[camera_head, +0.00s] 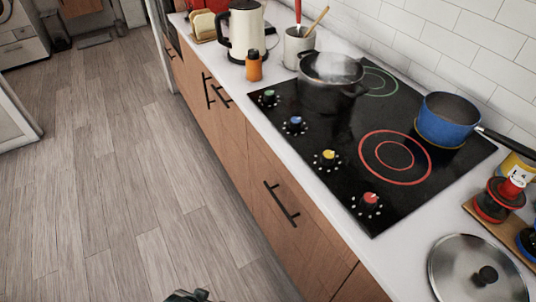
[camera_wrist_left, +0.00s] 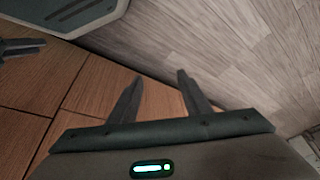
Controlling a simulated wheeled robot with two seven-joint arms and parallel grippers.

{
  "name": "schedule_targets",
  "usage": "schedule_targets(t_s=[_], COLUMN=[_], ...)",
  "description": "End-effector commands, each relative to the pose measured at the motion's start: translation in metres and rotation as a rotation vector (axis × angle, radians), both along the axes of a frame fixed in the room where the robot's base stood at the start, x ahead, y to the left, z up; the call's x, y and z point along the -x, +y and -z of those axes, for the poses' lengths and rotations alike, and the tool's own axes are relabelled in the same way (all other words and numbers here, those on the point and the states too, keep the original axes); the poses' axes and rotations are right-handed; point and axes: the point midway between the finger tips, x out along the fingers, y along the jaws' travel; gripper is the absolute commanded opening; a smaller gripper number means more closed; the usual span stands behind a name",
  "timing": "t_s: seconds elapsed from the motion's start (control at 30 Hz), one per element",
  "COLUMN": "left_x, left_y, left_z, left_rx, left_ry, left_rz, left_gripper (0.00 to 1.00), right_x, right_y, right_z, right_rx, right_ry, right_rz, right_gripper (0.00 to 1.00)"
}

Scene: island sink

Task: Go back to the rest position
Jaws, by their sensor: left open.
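My left gripper (camera_wrist_left: 160,76) is open in the left wrist view. Its two dark fingers are spread apart with nothing between them. Wooden cabinet fronts (camera_wrist_left: 105,88) and the grey plank floor show beyond the fingers. In the head view only a small dark piece of my own arm or gripper shows at the bottom edge, over the floor.
The counter (camera_head: 395,262) runs along the right with a black cooktop (camera_head: 325,187), a steaming dark pot (camera_head: 330,95), a blue pan (camera_head: 447,118) and a glass lid (camera_head: 452,268). Black handles (camera_head: 281,205) stick out from the cabinets. The floor (camera_head: 110,190) at left is clear.

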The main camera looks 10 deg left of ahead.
Motion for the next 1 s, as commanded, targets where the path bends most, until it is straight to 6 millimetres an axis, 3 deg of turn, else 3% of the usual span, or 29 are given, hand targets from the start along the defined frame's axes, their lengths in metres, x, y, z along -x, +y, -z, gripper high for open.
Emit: schedule_targets(t_s=[0.1,0.27,0.6,0.8,1.0], left_x=[-0.003,0.0,0.038,0.064,0.075], left_y=[-0.005,-0.011,-0.018,-0.017,-0.017], left_z=[0.05,0.111,0.218,0.253,0.264], left_rx=[0.007,0.019,0.041,0.052,0.056], left_ry=[-0.01,-0.033,-0.083,-0.109,-0.122], left_rz=[0.005,0.014,0.035,0.044,0.048], left_gripper=[0.44,0.44,0.44,0.44,0.44], right_x=[0.0,0.0,0.0,0.0,0.0], right_y=[0.0,0.0,0.0,0.0,0.0], right_z=[0.0,0.0,0.0,0.0,0.0], right_rx=[0.0,0.0,0.0,0.0,0.0], right_ry=[0.0,0.0,0.0,0.0,0.0], right_rz=[0.0,0.0,0.0,0.0,0.0], right_gripper=[0.31,0.31,0.31,0.31,0.31])
